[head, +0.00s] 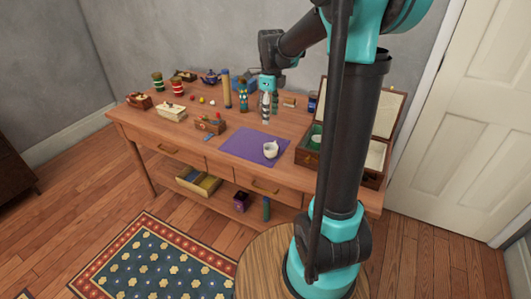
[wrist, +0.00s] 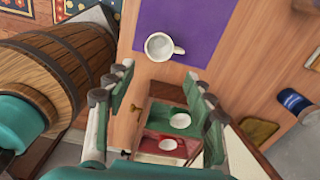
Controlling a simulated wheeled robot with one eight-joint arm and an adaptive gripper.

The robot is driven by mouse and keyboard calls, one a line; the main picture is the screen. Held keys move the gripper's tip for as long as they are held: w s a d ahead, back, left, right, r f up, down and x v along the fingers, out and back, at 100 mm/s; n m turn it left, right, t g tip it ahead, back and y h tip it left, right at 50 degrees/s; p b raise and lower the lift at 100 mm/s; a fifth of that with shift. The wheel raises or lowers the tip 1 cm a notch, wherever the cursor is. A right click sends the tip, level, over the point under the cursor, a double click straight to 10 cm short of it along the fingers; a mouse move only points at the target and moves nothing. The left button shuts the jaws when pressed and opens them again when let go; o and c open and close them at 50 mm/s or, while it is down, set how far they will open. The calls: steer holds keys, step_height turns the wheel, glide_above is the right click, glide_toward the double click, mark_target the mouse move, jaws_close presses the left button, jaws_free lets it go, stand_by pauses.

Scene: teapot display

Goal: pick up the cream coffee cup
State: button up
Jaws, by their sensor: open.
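The cream coffee cup (head: 270,150) stands upright on the front right part of a purple mat (head: 240,147) on the wooden table. In the wrist view the cup (wrist: 158,47) shows from above, with its handle to the right, beyond the fingertips. My gripper (head: 270,106) is above the table behind the cup, pointing down, and apart from it. In the wrist view my gripper (wrist: 162,90) is open with its fingers spread wide. Nothing is between the fingers that I can see held. The cup is fully visible in both views.
An open wooden box (head: 309,156) stands right of the mat, partly hidden by my arm. A small wooden caddy (head: 210,126) stands left of the mat. Tall bottles and a blue teapot (head: 210,77) stand at the back. The mat around the cup is clear.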

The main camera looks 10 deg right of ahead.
mark_target(271, 147)
step_height(271, 147, down, 16)
steer(key=shift+s+d, duration=0.1)
steer(key=shift+d, duration=0.05)
stand_by(0.5)
steer(key=c, duration=0.8)
steer(key=shift+r, duration=0.1)
steer(key=shift+c, duration=0.2)
